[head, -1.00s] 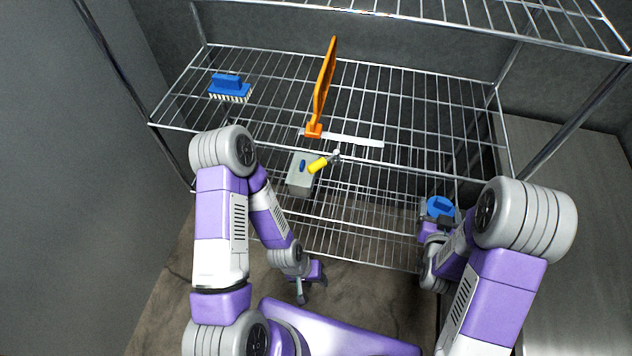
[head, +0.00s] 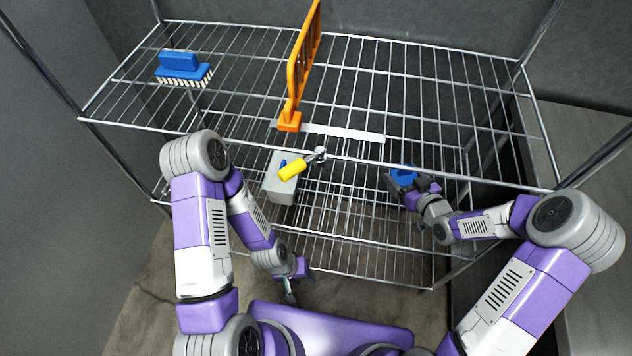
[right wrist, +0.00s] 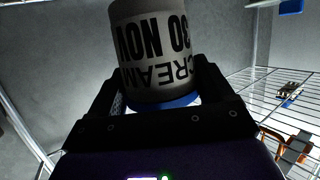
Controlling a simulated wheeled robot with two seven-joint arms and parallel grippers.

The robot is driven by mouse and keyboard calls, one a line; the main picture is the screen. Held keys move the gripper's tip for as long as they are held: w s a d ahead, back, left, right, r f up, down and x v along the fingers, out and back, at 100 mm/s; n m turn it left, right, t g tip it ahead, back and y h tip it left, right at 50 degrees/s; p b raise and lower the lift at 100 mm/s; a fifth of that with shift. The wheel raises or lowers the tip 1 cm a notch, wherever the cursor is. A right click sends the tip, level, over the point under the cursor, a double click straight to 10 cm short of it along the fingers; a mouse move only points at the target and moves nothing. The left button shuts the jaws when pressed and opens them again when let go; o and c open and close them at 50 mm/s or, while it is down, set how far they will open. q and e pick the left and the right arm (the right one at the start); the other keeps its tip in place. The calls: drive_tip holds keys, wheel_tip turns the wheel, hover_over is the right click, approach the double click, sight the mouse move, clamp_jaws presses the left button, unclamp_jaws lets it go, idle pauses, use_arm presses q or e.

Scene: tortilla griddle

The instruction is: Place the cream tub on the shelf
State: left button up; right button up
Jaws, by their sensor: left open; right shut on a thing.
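The cream tub shows large in the right wrist view (right wrist: 155,50), a pale cylinder with black lettering reading "CREAM" and "30 NOV" and a blue end. My right gripper (right wrist: 155,95) is shut around it. In the head view the tub's blue top (head: 404,174) shows at my right gripper (head: 412,187), by the front rail of the wire shelf (head: 430,90); its exact height against the rail is hard to tell. My left gripper (head: 290,290) is open, empty and low, away from the shelf.
An orange divider (head: 303,60) stands on the shelf, with a white strip (head: 345,132) along the front. A blue brush (head: 183,68) lies left of it. A grey box (head: 281,190) and a yellow-handled object (head: 293,170) are near the front edge. The shelf right of the divider is clear.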

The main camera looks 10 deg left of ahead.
drive_tip(key=shift+w+d+f, duration=0.2)
drive_tip(key=shift+w+f, duration=0.05)
drive_tip(key=shift+w, duration=0.25)
drive_tip(key=shift+s+f+b, duration=0.1)
drive_tip(key=shift+f+b, duration=0.2)
drive_tip(key=b, duration=0.4)
hover_over(392, 205)
wheel_tip(392, 205, down, 10)
drive_tip(key=shift+r, duration=0.25)
drive_tip(key=shift+a+r+p, duration=0.1)
drive_tip(key=shift+r+p, duration=0.05)
drive_tip(key=shift+p, duration=0.15)
drive_tip(key=o, duration=1.2)
drive_tip(key=shift+f, duration=0.2)
drive_tip(key=shift+c, duration=0.2)
